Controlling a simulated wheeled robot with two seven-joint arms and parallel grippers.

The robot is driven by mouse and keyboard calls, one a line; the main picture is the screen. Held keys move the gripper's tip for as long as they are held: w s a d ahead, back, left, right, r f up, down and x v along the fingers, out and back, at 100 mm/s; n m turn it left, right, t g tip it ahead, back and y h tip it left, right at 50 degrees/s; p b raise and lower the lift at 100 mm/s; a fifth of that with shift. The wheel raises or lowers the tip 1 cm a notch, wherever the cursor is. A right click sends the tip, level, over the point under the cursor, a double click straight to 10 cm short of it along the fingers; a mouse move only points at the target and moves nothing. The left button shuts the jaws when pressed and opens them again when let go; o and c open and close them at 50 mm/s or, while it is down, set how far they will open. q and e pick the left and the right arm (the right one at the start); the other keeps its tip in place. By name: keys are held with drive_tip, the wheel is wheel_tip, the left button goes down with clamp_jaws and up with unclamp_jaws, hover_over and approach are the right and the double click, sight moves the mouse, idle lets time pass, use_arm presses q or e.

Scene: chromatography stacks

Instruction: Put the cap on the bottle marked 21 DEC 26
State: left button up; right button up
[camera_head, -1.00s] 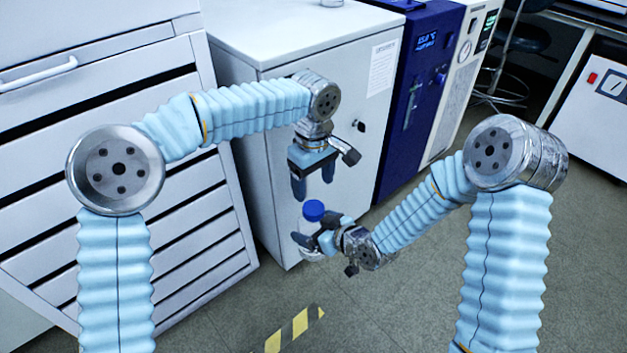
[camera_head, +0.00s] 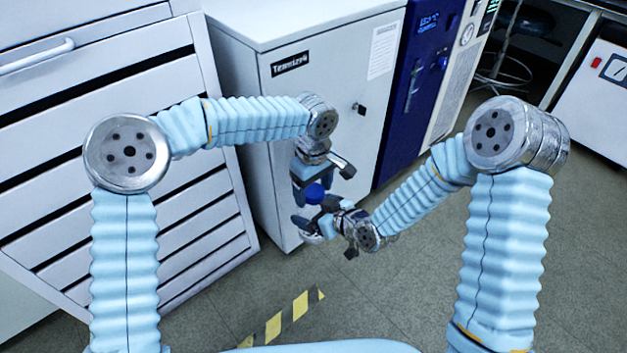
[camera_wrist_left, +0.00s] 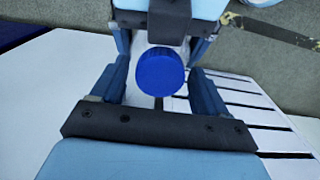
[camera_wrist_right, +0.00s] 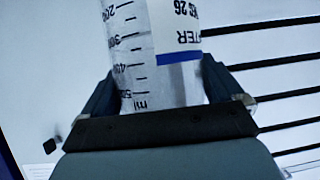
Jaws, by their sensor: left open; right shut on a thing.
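The bottle (camera_head: 311,239) is clear with black graduations. In the right wrist view it (camera_wrist_right: 138,62) carries a white-and-blue label, upside down, with a readable "26" and "TER"; the rest is cut off. My right gripper (camera_head: 308,228) is shut on the bottle's body and holds it off the floor. The blue cap (camera_head: 315,193) is at the bottle's top; how well it is seated cannot be told. My left gripper (camera_head: 313,186) is open and points down at the cap. In the left wrist view the cap (camera_wrist_left: 160,72) lies between its spread fingers, with gaps on both sides.
A white cabinet (camera_head: 330,75) stands just behind the grippers. A drawer unit (camera_head: 120,100) is at the left. A blue instrument (camera_head: 420,75) is to the right. The floor (camera_head: 390,290) is clear, with a yellow-black stripe (camera_head: 300,305).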

use_arm(q)
drive_tip(key=shift+c, duration=0.3)
drive_tip(key=c, duration=1)
drive_tip(key=m, duration=0.6)
drive_tip(key=shift+m, duration=0.3)
drive_tip(key=o, duration=1.1)
drive_tip(key=shift+o, duration=0.2)
drive_tip(key=shift+r, duration=2.25)
